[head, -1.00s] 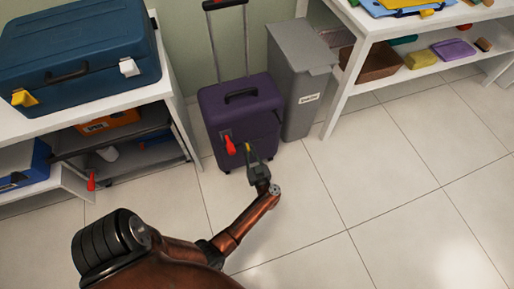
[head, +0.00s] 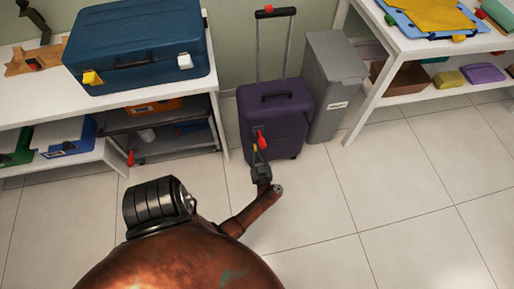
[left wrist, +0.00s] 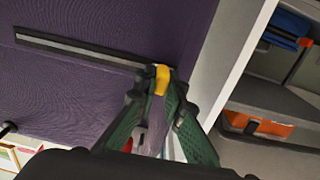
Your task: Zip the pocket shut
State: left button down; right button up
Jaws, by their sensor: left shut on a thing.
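The purple suitcase (head: 272,112) stands upright on the floor with its pull handle raised. On its front, in the left wrist view, a straight dark zip strip (left wrist: 75,48) crosses the purple cloth. A small yellow pull (left wrist: 162,80) is at the strip's right end there; it also shows in the head view (head: 255,147). My left gripper (left wrist: 160,92) is shut on the yellow pull, its green fingers close to the cloth; it shows in the head view too (head: 260,163). A red piece (head: 262,141) is on the suitcase front, partly hidden by the fingers in the wrist view.
A grey bin (head: 332,85) stands right of the suitcase. A white bench (head: 215,90) with a blue case (head: 135,48) on it is to the left. A white shelf unit (head: 405,97) is at the right. The tiled floor (head: 400,190) in front is clear.

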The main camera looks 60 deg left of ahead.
pick_arm(q)
jog(key=shift+s+f, duration=0.25)
jog(key=shift+s, duration=0.1)
jog(key=c, duration=2.1)
grip_release()
jog(key=shift+s+r, duration=0.1)
jog(key=shift+o, duration=0.6)
jog(key=shift+w+r, duration=0.1)
jog(key=shift+w, duration=0.1)
jog(key=shift+w, duration=0.1)
